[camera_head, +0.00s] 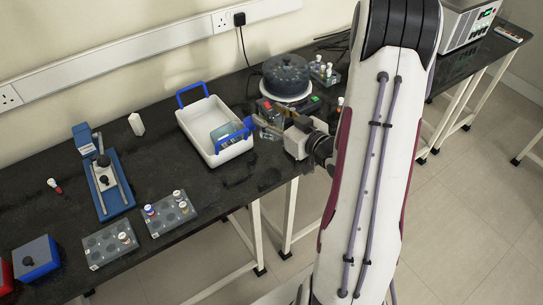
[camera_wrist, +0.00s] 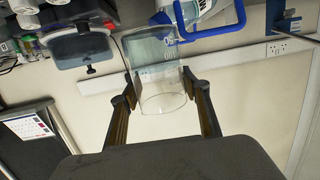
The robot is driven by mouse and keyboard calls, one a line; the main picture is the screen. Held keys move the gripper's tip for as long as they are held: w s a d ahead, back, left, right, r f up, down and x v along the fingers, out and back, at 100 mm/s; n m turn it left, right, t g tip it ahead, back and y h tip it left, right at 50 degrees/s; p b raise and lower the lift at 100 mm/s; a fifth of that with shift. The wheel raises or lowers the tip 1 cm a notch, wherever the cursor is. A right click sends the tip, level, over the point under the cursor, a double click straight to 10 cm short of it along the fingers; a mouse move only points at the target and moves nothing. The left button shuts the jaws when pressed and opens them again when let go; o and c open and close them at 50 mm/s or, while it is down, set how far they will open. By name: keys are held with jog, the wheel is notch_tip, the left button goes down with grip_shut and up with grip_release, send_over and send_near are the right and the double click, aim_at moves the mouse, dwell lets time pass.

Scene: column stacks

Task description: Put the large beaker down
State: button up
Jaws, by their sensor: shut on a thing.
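The large beaker (camera_wrist: 163,88) is clear glass and sits between the two fingers of my gripper (camera_wrist: 162,108) in the wrist view. The fingers are shut on its sides, and its round rim or base end faces the camera. In the head view my gripper (camera_head: 262,124) is at the right end of the white tray with blue handles (camera_head: 191,125), above the bench. The glass is hard to pick out there. A bluish clear shape shows at the tray's right side, and I cannot tell whether it is the beaker.
A dark round vessel on a white device (camera_head: 286,76) stands behind my gripper. Vial racks (camera_head: 104,245) stand at the front left. A blue-based stand (camera_head: 108,184) is left of the tray. The black bench (camera_head: 225,185) is clear in front of the tray, near its front edge.

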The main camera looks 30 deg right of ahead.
jog(key=shift+f, duration=2.9)
jog(key=shift+f, duration=2.05)
jog(key=shift+f, duration=0.15)
jog(key=o, duration=1.3)
jog(key=shift+v, duration=3.75)
